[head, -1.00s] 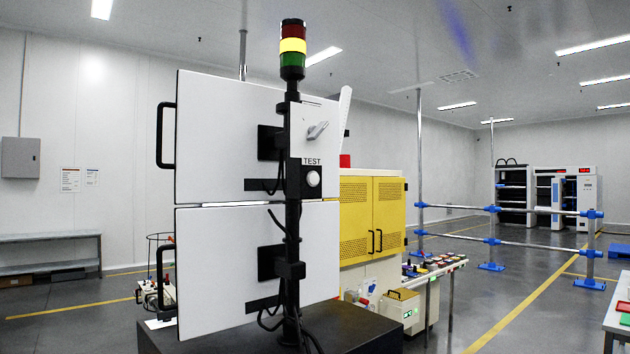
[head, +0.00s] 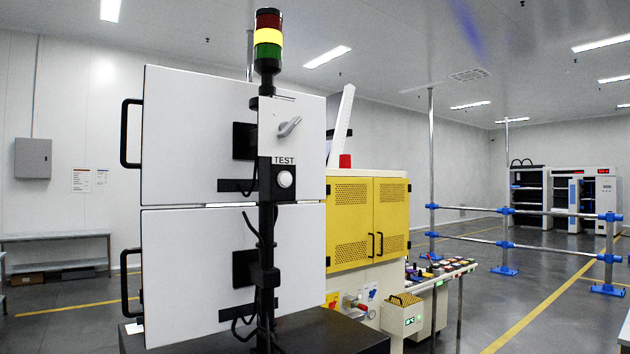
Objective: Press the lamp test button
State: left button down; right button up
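The lamp test button (head: 285,179) is a round white button on a black square mount, under a label reading TEST (head: 284,161). It sits on the narrow panel of a black post, below a grey rotary switch (head: 289,126). A signal tower (head: 268,40) with red, yellow and green sections tops the post; its yellow section is lit brightest. Neither of my grippers shows in the head view.
Two white panels (head: 190,130) with black handles hang on the post, above a dark base (head: 330,335). A yellow cabinet (head: 350,215) and a narrow table of small coloured parts (head: 440,268) stand behind to the right. Blue-jointed rails (head: 550,211) cross further right. Grey floor is open at right.

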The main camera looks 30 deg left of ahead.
aim_at(285, 178)
jog(key=i+l, duration=0.4)
jog(key=i+u, duration=0.1)
jog(key=u, duration=1.55)
